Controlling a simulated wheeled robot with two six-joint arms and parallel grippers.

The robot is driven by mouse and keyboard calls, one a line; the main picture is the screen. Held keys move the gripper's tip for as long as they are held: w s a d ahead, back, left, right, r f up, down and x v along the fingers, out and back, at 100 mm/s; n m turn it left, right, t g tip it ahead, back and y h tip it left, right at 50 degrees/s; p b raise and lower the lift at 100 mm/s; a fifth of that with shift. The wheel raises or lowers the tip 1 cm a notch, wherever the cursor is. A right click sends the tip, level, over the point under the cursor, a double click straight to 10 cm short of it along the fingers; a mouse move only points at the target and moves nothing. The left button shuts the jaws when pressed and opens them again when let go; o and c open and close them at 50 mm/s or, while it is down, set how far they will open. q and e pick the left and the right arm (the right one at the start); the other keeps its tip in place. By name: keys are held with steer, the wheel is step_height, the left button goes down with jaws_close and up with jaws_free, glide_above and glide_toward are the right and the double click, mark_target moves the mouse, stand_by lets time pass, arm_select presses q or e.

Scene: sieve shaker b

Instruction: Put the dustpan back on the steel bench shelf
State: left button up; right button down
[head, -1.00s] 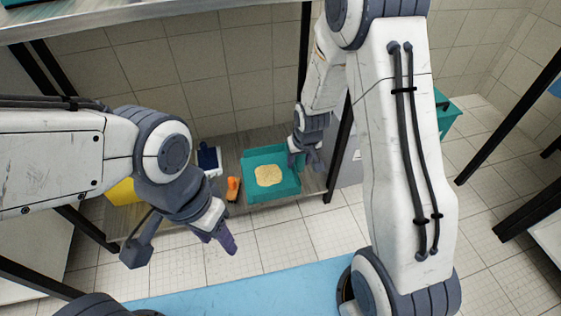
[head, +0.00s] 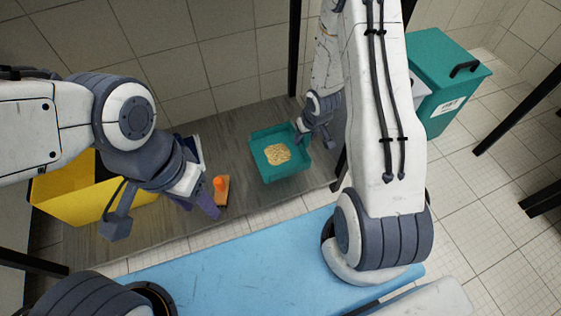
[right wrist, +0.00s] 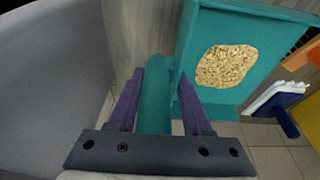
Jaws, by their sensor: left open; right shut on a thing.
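The teal dustpan (head: 262,168) is over the grey shelf, with a heap of pale grains in its pan. I cannot tell whether its underside touches the shelf. My right gripper (head: 308,142) is at its right side. In the right wrist view my right gripper (right wrist: 157,105) is shut on the dustpan's teal handle (right wrist: 155,98), and the pan (right wrist: 190,60) lies beyond. The steel bench shelf (head: 226,130) runs low along the wall. My left gripper (head: 203,203) is open and empty, left of the dustpan and near the shelf's front.
An orange-topped tool (head: 221,190) lies on the shelf left of the dustpan. A blue-and-white brush (right wrist: 276,103) is beside it. A yellow container (head: 62,195) stands left. A teal lidded bin (head: 440,95) stands right. A light blue surface (head: 240,258) lies in front; dark bench legs frame the shelf.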

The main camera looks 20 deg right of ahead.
steer(key=b+x, duration=0.2)
steer(key=x, duration=0.1)
steer(key=s+b+x, duration=0.1)
steer(key=b+x, duration=0.1)
steer(key=x, duration=0.1)
steer(key=shift+s+d+f+b, duration=0.1)
steer(key=shift+s+f+b, duration=0.05)
steer(key=shift+f+b, duration=0.2)
step_height(320, 180, down, 4)
steer(key=b, duration=0.2)
steer(key=shift+r+b, duration=0.1)
steer(key=shift+b, duration=0.25)
steer(key=shift+r, duration=0.15)
steer(key=shift+c, duration=1.7)
jaws_free()
